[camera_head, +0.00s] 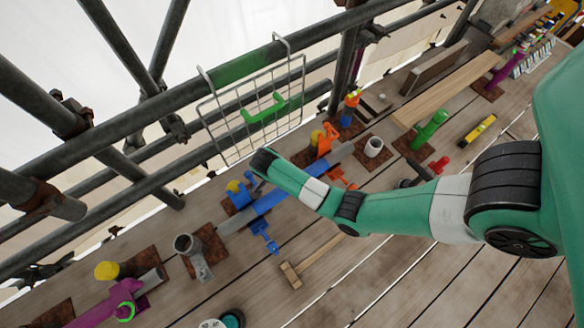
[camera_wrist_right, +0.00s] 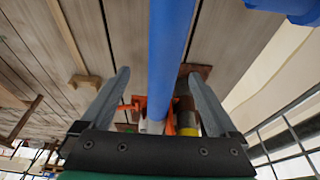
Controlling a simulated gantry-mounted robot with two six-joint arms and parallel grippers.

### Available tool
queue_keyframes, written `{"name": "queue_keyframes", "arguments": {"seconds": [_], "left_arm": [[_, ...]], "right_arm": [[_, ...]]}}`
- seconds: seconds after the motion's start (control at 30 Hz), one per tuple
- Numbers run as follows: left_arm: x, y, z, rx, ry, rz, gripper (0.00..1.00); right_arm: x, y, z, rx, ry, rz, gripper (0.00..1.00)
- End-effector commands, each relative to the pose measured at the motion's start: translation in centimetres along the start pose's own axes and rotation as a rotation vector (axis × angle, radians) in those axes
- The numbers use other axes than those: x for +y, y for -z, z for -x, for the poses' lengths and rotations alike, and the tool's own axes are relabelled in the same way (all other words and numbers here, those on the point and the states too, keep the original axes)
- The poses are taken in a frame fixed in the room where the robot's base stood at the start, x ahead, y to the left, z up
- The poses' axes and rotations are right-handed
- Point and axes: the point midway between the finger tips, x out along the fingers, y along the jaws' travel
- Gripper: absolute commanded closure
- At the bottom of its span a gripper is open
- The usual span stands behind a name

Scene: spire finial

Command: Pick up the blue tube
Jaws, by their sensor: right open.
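The blue tube (camera_head: 268,202) lies slanting over the planks in the head view, with grey lengths in line at both ends. My right arm reaches over it, and its hand is not clearly visible there. In the right wrist view, my right gripper (camera_wrist_right: 159,75) is open, with one finger on each side of the blue tube (camera_wrist_right: 171,45). The tube runs lengthwise through the gap and appears free of both fingers. Whether it is at finger depth, I cannot tell. My left gripper is not in view.
A wire basket (camera_head: 255,105) hangs on the scaffold rail behind. A wooden mallet (camera_head: 290,272), a blue clamp (camera_head: 265,237), orange clamps (camera_head: 325,140) and a grey cup-like fitting (camera_head: 188,244) are nearby. Bare planks (camera_head: 370,270) lie in front.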

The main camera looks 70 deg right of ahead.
Motion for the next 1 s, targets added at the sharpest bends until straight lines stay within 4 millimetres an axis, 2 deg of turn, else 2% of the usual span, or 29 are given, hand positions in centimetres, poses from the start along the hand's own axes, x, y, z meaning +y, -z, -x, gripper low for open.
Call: {"name": "queue_keyframes", "arguments": {"seconds": [0.1, 0.2, 0.47, 0.57, 1.0], "left_arm": [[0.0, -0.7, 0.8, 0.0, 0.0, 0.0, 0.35], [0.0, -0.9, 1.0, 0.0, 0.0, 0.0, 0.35], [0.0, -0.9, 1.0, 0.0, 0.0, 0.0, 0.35], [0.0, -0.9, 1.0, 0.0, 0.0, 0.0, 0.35], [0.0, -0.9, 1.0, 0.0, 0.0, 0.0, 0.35]], "right_arm": [[-0.2, -0.3, -2.5, 0.001, -0.004, 0.0, 0.05], [-0.2, -0.3, -3.9, 0.001, -0.003, -0.001, 0.05], [-0.3, -0.2, -4.3, 0.0, -0.001, 0.0, 0.05], [-0.3, -0.2, -4.3, 0.0, 0.0, 0.0, 0.19], [-0.2, -0.2, -4.3, 0.0, -0.001, 0.001, 0.99]]}}
